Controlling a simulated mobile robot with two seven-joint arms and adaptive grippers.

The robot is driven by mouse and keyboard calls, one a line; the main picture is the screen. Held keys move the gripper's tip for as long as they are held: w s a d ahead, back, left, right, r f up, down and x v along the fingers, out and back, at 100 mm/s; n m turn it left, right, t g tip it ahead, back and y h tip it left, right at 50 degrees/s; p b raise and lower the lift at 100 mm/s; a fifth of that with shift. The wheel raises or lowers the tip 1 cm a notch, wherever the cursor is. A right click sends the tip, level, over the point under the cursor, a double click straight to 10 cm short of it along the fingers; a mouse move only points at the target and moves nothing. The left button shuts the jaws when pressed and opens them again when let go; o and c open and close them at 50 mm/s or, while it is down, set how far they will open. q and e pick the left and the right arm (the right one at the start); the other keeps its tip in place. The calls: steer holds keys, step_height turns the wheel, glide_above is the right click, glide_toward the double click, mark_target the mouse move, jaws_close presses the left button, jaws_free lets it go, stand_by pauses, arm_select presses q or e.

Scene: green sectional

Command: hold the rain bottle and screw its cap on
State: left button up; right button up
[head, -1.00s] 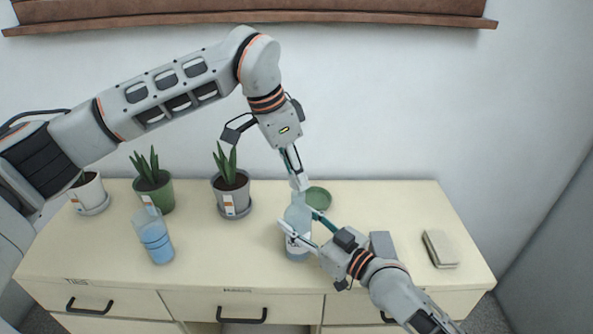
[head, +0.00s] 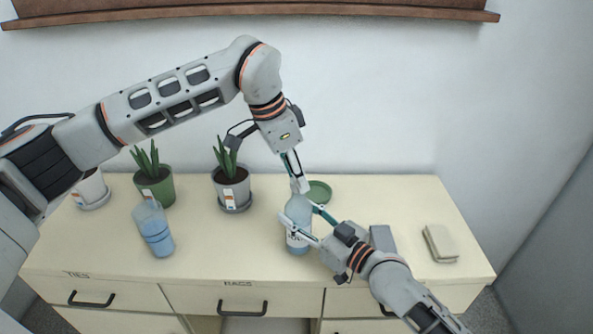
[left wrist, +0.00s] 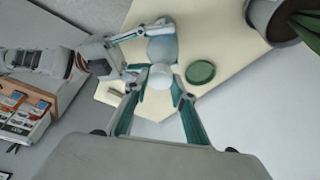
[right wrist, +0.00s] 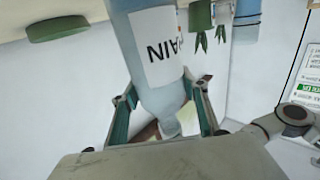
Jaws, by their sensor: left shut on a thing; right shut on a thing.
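The rain bottle (head: 298,239) is a pale blue bottle with a white label, standing upright at the middle right of the cabinet top. The label also shows in the right wrist view (right wrist: 160,48), reading partly "RAIN". My right gripper (head: 301,224) is shut around the bottle's upper body from the right. My left gripper (head: 298,183) points down over the bottle top, shut on the white cap (left wrist: 160,76). The cap is in line with the bottle's mouth in the left wrist view. Whether its thread has caught is hidden by the fingers.
A green round disc (head: 319,191) lies just behind the bottle. A grey block (head: 382,238) and a beige stack (head: 440,243) are at right. The front-middle top is clear.

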arm_select(q)
steer(key=shift+f, duration=0.5)
stand_by(0.6)
steer(key=m, duration=0.3)
steer(key=m+g, duration=0.1)
steer(key=m, duration=0.1)
steer(key=shift+w+m+g, duration=0.15)
steer(key=shift+m+g, duration=0.15)
steer(key=shift+m, duration=0.1)
steer(key=m+g, duration=0.1)
steer(key=m, duration=0.4)
steer(key=shift+w+d+f, duration=0.1)
steer(key=m+y, duration=0.1)
steer(key=m, duration=0.2)
steer(key=m+g, duration=0.1)
steer(key=m, duration=0.2)
steer(key=shift+d+g+y, duration=0.1)
steer(key=shift+g+y, duration=0.2)
steer(key=shift+y, duration=0.1)
steer(key=m+y, duration=0.1)
steer(key=m, duration=0.4)
steer(key=shift+w, duration=0.1)
steer(key=shift+m, duration=0.5)
steer(key=o, duration=0.7)
steer(key=shift+c, duration=0.2)
